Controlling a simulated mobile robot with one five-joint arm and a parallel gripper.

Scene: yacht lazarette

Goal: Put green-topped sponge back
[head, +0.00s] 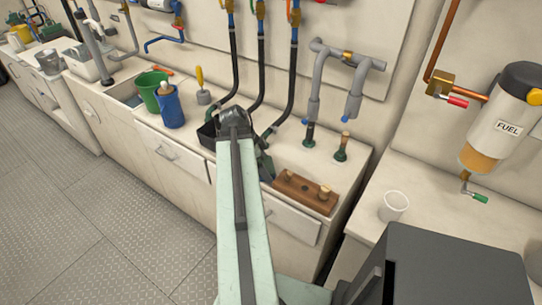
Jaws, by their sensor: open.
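I cannot make out a green-topped sponge in the head view. My arm reaches up over the counter (320,158) and bends down at its dark far joint. My gripper (265,166) is partly hidden behind the arm, low over the counter, left of a wooden block with pegs (300,192). It is open, and I see nothing held in it. A small black open box (207,135) sits just left of the arm; its inside is mostly hidden. The arm also covers part of the counter.
Left of the arm stand a green bucket (149,89), a blue container (170,107) and a yellow-handled tool (202,88). Hoses and grey pipes (315,95) come down behind. A white cup (394,206) stands on the right counter below a fuel filter (500,118). The floor at left is clear.

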